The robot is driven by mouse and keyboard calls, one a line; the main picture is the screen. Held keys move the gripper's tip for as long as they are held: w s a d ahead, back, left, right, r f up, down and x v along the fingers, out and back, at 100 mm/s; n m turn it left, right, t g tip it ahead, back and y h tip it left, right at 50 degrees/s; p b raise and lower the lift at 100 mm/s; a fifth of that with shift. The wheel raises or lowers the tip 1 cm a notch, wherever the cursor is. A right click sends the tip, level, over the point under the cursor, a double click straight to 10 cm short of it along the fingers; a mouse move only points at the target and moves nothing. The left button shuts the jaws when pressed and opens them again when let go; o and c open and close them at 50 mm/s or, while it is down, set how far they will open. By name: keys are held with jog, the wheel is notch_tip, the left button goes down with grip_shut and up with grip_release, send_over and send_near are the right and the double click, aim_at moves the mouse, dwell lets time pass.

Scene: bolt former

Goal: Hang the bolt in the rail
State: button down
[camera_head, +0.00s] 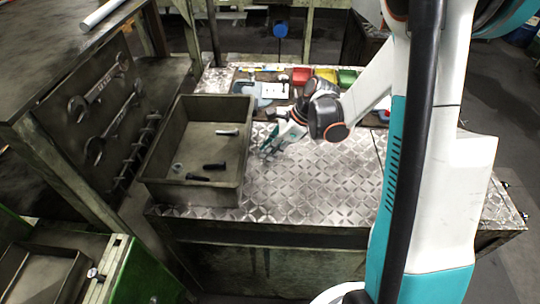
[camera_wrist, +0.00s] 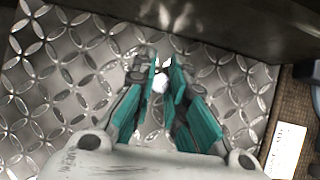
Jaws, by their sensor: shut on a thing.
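My gripper (camera_head: 270,150) is low over the patterned metal table top, just right of the grey bin. In the wrist view its teal fingers (camera_wrist: 164,75) are close together around a small bright, pale piece (camera_wrist: 160,82), which looks like the end of the bolt. The rest of the held bolt is hidden by the fingers, and in the head view it is too small to make out. I cannot clearly pick out the rail in either view.
The grey bin (camera_head: 152,170) holds a light bolt (camera_head: 228,132), dark bolts (camera_head: 198,178) and a nut (camera_head: 177,167). Wrenches (camera_head: 95,92) hang at left. The table's front (camera_head: 290,205) is clear.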

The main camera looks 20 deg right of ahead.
jog(key=shift+r+p, duration=1.95)
jog(key=shift+r, duration=1.35)
